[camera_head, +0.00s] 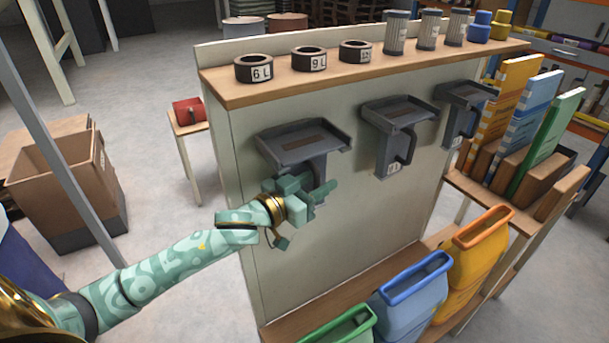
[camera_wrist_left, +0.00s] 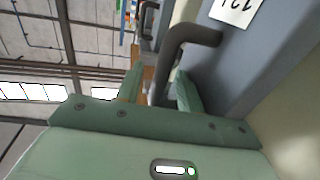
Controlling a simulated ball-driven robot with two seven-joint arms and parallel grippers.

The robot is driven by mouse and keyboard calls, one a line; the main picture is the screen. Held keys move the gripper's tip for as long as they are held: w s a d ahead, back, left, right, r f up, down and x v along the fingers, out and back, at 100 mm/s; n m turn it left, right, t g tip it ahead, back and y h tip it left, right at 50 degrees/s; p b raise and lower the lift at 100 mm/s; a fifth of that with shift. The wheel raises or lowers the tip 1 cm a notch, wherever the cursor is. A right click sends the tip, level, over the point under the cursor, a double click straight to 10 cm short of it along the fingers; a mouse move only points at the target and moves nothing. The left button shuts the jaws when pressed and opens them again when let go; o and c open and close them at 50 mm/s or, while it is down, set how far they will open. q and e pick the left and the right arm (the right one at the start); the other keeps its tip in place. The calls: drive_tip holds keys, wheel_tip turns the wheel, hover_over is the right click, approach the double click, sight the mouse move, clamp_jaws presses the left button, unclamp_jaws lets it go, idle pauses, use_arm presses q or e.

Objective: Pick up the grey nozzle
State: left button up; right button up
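A grey fixture with a flat tray-like top and a downward spout (camera_head: 303,142), which may be the grey nozzle, is mounted at the left of the upright panel. Two similar grey fixtures, a middle one (camera_head: 398,112) and a right one (camera_head: 466,94), hang beside it. My left gripper (camera_head: 312,187) is at the lower part of the left fixture and partly hides it. In the left wrist view, the open green fingers (camera_wrist_left: 160,92) stand on either side of a dark grey bent handle (camera_wrist_left: 172,62), with gaps visible. My right gripper is out of view.
Dark rings (camera_head: 309,59) and grey cylinders (camera_head: 395,33) stand on the panel's top shelf (camera_head: 230,88). Green (camera_head: 340,327), blue (camera_head: 415,285) and orange (camera_head: 480,245) open-topped containers stand on the low shelf. A cardboard box (camera_head: 70,190) is at left.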

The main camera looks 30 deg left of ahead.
use_arm(q)
clamp_jaws()
drive_tip(key=shift+r, duration=0.1)
